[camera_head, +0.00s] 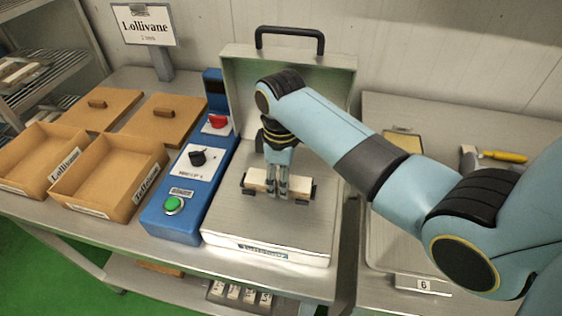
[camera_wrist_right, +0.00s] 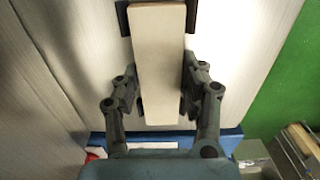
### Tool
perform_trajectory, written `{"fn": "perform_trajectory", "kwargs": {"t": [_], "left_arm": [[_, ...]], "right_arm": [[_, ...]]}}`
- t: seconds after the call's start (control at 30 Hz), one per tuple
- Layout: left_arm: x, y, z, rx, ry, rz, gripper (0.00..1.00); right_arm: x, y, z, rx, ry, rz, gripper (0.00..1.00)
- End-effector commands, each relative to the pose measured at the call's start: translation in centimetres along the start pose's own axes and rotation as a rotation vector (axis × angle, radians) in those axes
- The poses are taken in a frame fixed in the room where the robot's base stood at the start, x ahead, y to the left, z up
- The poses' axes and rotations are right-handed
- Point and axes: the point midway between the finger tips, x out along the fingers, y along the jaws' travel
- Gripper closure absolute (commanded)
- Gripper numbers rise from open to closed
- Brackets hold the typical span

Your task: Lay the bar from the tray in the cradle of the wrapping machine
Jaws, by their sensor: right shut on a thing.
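The pale cream bar (camera_head: 257,179) is at the wrapping machine (camera_head: 305,232), over its flat steel top. Dark cradle pieces (camera_head: 307,189) show near both ends of the bar. In the wrist view the bar (camera_wrist_right: 158,60) runs lengthwise, with dark cradle pieces (camera_wrist_right: 190,18) along its long sides. My right gripper (camera_head: 277,192) points down from above, shut on the bar near its middle; its fingers (camera_wrist_right: 160,92) flank the bar in the wrist view. I cannot tell whether the bar rests on the cradle. My left gripper is out of view.
The machine's raised lid (camera_head: 335,85) with a black handle stands behind. A blue control box (camera_head: 170,222) with a green button is at its left. Open cardboard boxes (camera_head: 120,200) are further left. At right, a steel tray (camera_head: 385,250) lies partly under my arm, near a yellow-handled tool (camera_head: 502,157).

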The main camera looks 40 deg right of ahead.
Motion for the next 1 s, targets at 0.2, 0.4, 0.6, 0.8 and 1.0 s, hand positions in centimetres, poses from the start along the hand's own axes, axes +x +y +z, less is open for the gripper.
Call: {"fn": "perform_trajectory", "kwargs": {"t": [0.2,0.4,0.6,0.8,1.0], "left_arm": [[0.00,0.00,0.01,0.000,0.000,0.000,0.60],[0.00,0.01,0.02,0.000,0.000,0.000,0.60],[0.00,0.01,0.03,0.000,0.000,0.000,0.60],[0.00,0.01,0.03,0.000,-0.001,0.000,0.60],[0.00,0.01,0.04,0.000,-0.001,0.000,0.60]], "right_arm": [[-0.05,0.02,-0.04,0.000,0.001,0.001,0.48],[-0.04,0.02,-0.03,0.000,0.001,0.001,0.31],[-0.01,0.00,0.00,0.000,0.000,0.000,0.21],[-0.01,0.00,0.00,0.000,0.000,0.000,0.12],[-0.01,0.00,-0.01,0.000,0.000,0.000,0.12]]}}
